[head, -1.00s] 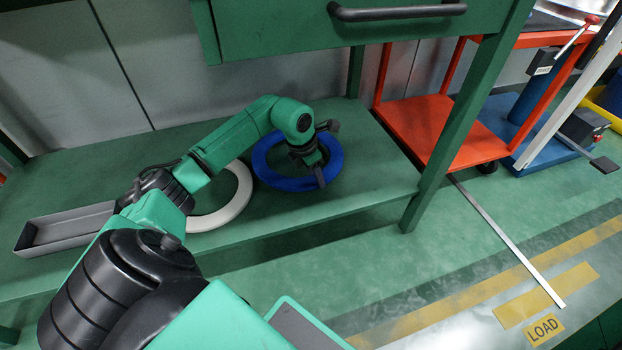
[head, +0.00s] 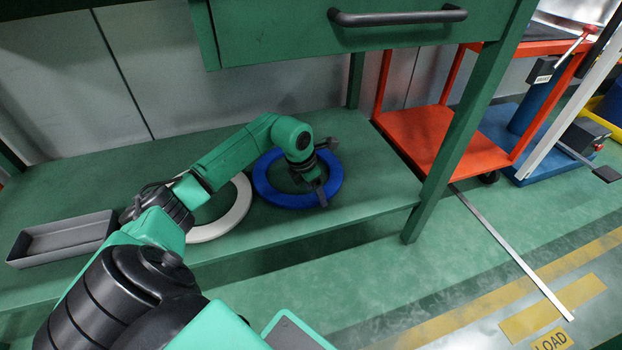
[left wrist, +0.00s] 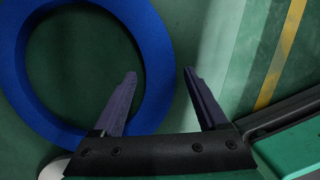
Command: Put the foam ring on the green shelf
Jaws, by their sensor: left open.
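A thick blue ring (head: 264,190), which looks like the foam ring, lies flat on the low green shelf (head: 375,195). My left gripper (head: 323,168) reaches down over the right part of this ring, its fingers apart. In the left wrist view, the left gripper (left wrist: 160,73) is open, with the right side of the blue ring (left wrist: 158,45) between its fingers. The left finger overlaps the ring in the picture, and the right finger is just outside it. I cannot tell whether they touch it. My right gripper is not in view.
A white ring (head: 238,212) lies left of the blue one, partly behind my left arm. A grey tray (head: 62,240) stands at the shelf's left. A green drawer (head: 400,35) hangs above. A green post (head: 455,140) and an orange cart (head: 440,138) stand to the right.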

